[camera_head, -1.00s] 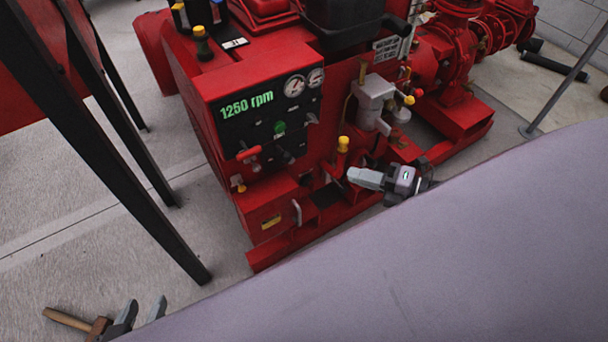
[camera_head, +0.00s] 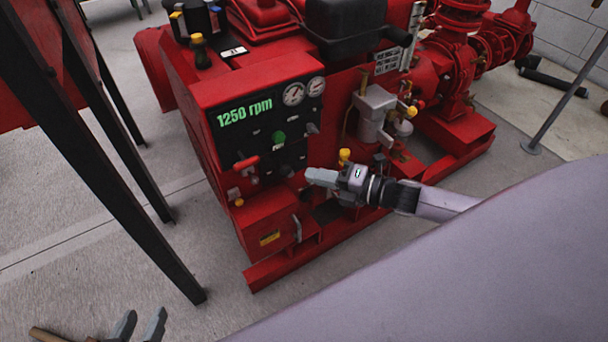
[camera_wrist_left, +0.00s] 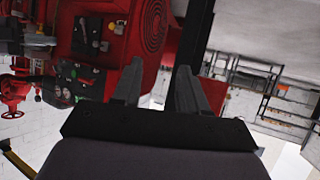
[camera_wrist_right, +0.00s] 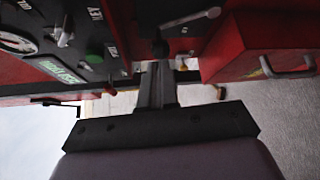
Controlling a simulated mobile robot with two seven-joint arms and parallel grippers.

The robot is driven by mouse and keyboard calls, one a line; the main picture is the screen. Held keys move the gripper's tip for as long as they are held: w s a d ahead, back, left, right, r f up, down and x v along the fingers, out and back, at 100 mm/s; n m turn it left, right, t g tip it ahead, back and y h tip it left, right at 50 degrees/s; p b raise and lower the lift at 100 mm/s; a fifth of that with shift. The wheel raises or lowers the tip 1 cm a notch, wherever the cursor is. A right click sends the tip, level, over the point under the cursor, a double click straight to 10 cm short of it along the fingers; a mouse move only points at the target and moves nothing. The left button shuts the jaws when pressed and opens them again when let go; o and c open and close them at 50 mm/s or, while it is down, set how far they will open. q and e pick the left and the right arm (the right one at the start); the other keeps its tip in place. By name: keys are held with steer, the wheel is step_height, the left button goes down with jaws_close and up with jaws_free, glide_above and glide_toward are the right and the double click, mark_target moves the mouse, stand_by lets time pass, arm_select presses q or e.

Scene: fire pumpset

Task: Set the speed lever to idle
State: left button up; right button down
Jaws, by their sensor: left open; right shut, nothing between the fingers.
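The red pump set has a black control panel (camera_head: 268,128) that reads 1250 rpm. A red-handled lever (camera_head: 246,163) and a black-knobbed lever (camera_head: 287,170) sit on its lower part; I cannot tell for sure which is the speed lever. My right gripper (camera_head: 310,177) is shut and empty, pointing at the panel's lower right near the black knob. In the right wrist view its fingertips (camera_wrist_right: 157,66) are just below a black knob (camera_wrist_right: 160,47); contact is unclear. My left gripper (camera_head: 140,325) is open and empty at the lower left, away from the pump set.
A yellow-capped fitting (camera_head: 344,156) stands beside my right gripper. Dark slanted legs (camera_head: 125,170) stand at the left. The concrete floor (camera_head: 90,225) there is mostly clear.

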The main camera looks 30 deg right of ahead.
mark_target(286, 171)
arm_select(q)
steer(key=shift+w+d+r+h+b, duration=0.1)
steer(key=shift+w+d+h+b, duration=0.25)
steer(key=shift+d, duration=0.2)
arm_select(e)
steer(key=x, duration=0.3)
steer(key=shift+w+a, duration=0.15)
steer(key=shift+w, duration=0.05)
